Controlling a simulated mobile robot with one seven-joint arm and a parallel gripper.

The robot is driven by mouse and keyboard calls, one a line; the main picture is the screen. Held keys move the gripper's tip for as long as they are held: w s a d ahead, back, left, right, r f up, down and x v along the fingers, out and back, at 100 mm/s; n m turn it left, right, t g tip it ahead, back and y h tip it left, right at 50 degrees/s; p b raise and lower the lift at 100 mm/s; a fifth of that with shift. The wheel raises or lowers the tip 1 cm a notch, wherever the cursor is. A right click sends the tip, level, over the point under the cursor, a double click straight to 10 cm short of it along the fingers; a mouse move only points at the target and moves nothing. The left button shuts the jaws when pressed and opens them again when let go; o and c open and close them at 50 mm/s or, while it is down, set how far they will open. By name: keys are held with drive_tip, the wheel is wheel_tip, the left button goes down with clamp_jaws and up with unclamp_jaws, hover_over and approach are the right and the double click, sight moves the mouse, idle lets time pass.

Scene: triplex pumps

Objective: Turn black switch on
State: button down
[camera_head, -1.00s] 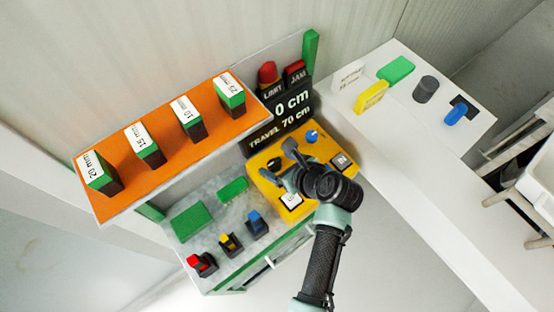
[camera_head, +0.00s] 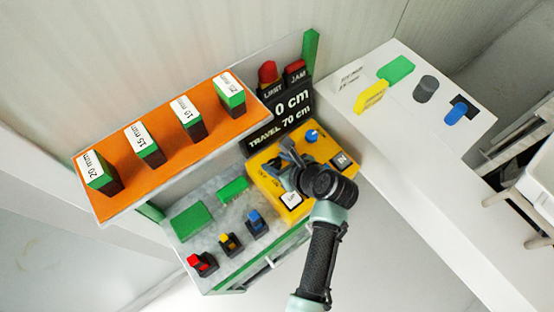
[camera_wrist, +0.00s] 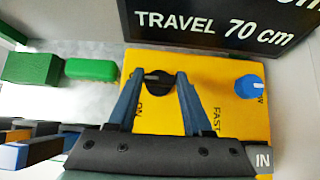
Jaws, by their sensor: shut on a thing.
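The black switch (camera_wrist: 158,82) is a round black knob on the yellow panel (camera_wrist: 210,62), with the word "ON" printed below it in the wrist view. In the head view my gripper (camera_head: 284,150) reaches down onto the yellow panel (camera_head: 318,148) and mostly hides the switch. A blue knob (camera_wrist: 249,86) sits on the same panel to the right, apart from the fingers.
A black display (camera_head: 284,120) reading "TRAVEL 70 cm" stands behind the panel. Green blocks (camera_wrist: 90,70) lie to the left. An orange shelf (camera_head: 160,165) with several labelled blocks is at the left. A white table (camera_head: 400,115) with loose parts stands at the right.

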drive_tip(key=shift+n, duration=0.3)
drive_tip(key=shift+w+d+n+g+y, duration=0.15)
drive_tip(key=shift+n+g+y, duration=0.5)
drive_tip(key=shift+n, duration=0.25)
drive_tip(key=n+g+y, duration=0.1)
drive_tip(key=n+g, duration=0.1)
drive_tip(key=n, duration=0.1)
drive_tip(key=shift+w+n+y, duration=0.2)
drive_tip(key=shift+n+y, duration=0.1)
drive_tip(key=shift+y, duration=0.05)
drive_tip(key=n+g+b, duration=0.2)
drive_tip(key=n, duration=0.1)
drive_tip(key=shift+w+d+f+g+y+b, duration=0.1)
drive_tip(key=shift+f+g+y+b, duration=0.05)
drive_tip(key=shift+g+y+b, duration=0.25)
drive_tip(key=shift+n+g+b, duration=1.05)
drive_tip(key=shift+n+b, duration=0.15)
drive_tip(key=shift+n, duration=0.3)
drive_tip(key=shift+c, duration=1.6)
unclamp_jaws()
